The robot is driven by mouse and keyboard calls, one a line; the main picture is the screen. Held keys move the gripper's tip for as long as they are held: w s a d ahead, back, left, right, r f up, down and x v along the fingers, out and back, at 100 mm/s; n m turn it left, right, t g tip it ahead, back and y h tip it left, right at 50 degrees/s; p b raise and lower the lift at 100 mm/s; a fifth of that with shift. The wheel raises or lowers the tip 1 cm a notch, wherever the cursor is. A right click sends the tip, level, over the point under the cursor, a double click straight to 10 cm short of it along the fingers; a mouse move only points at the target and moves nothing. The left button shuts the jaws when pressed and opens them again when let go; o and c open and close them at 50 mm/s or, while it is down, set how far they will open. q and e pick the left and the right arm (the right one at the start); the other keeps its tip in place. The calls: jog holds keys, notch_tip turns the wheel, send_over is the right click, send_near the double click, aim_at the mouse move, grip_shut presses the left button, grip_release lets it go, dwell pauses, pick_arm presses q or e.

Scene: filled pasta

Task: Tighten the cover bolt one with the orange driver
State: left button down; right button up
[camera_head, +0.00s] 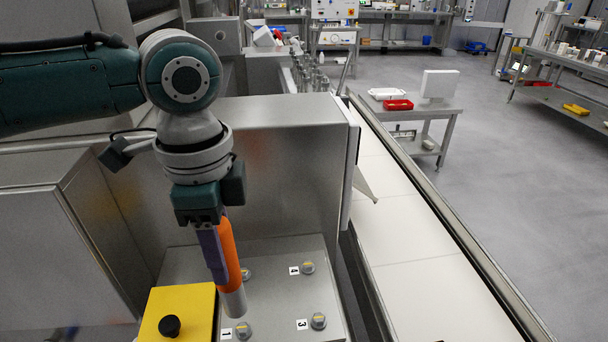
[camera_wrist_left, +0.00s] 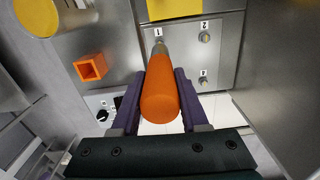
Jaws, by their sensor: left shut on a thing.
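My left gripper (camera_head: 216,252) is shut on the orange driver (camera_head: 229,255), whose grey metal socket end points down. In the left wrist view the orange handle (camera_wrist_left: 161,92) lies between the purple fingers. The socket end is just above and beside cover bolt one (camera_head: 243,330), near the label 1. I cannot tell whether they touch. The steel cover plate (camera_head: 275,300) also carries a bolt (camera_head: 319,320) by label 3, a bolt (camera_head: 308,267) by label 4, and another bolt (camera_head: 246,274) partly behind the driver. My right gripper is out of view.
A yellow box with a black knob (camera_head: 169,326) stands left of the plate. A steel housing (camera_head: 280,165) rises behind it. A white-topped conveyor (camera_head: 400,220) runs along the right. An empty-looking orange square holder (camera_wrist_left: 91,67) shows in the left wrist view.

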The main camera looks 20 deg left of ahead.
aim_at(231, 285)
pick_arm(q)
notch_tip(231, 285, down, 4)
jog(key=b, duration=0.2)
jog(key=shift+b, duration=0.3)
jog(key=shift+f+b, duration=0.3)
jog(key=shift+f, duration=0.4)
jog(key=shift+f+b, duration=0.5)
jog(key=shift+f, duration=0.35)
jog(key=shift+f+p, duration=0.1)
jog(key=shift+p, duration=0.3)
dwell(1.3)
notch_tip(231, 285, up, 5)
jog(key=p, duration=0.5)
jog(key=shift+p, duration=0.3)
